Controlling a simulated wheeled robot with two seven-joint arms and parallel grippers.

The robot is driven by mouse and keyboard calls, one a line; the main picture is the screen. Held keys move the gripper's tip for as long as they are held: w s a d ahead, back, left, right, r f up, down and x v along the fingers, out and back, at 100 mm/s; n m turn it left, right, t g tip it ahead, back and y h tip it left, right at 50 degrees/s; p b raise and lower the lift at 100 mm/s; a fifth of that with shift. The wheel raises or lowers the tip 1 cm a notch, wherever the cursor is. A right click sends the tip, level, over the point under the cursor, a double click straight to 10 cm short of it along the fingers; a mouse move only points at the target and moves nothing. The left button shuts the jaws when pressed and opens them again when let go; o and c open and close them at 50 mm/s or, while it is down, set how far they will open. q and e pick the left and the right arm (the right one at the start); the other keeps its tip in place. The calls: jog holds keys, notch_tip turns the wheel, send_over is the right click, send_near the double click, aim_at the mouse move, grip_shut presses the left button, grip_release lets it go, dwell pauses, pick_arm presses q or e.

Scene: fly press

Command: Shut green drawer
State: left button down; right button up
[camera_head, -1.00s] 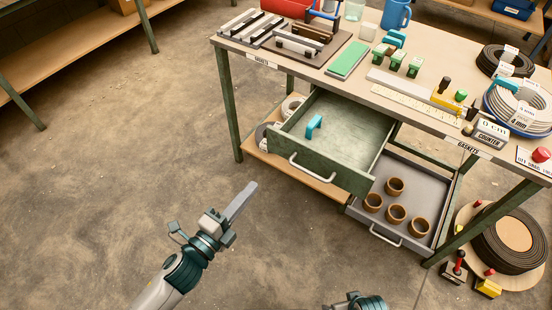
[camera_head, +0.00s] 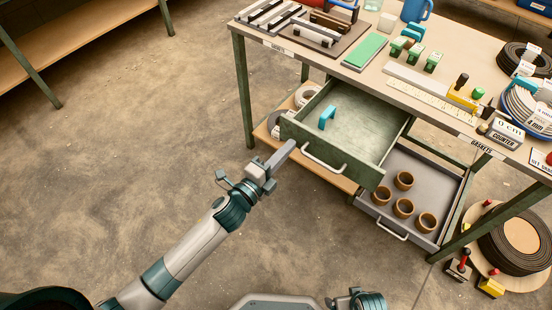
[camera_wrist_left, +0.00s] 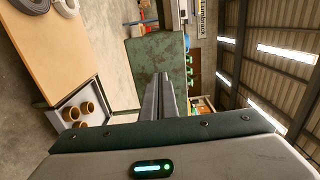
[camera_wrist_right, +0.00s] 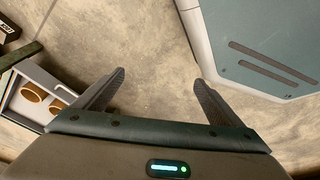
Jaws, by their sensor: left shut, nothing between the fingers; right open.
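The green drawer (camera_head: 350,138) under the workbench is pulled out, with a pale bar handle (camera_head: 323,162) on its front and a light-blue object (camera_head: 327,117) inside. Its green front (camera_wrist_left: 158,62) also shows in the left wrist view, ahead of the fingers. My left gripper (camera_head: 285,152) is shut and empty, its fingertips close to the left part of the drawer front; I cannot tell whether they touch. My right gripper (camera_wrist_right: 158,82) is open and empty above the floor; only part of its wrist shows at the bottom of the head view.
A grey lower drawer (camera_head: 425,180) is also pulled out, holding several brown rings. A wooden shelf (camera_head: 335,179) is under the green drawer. The bench top (camera_head: 446,67) is crowded. A large coil (camera_head: 520,247) stands at right. Floor at left is clear.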

pick_arm(q)
jog(key=shift+x, duration=0.8)
jog(key=shift+w+d, duration=0.1)
jog(key=shift+w, duration=0.1)
pick_arm(e)
jog(key=shift+w+f, duration=0.2)
jog(key=shift+w, duration=0.15)
jog(key=shift+s, duration=0.15)
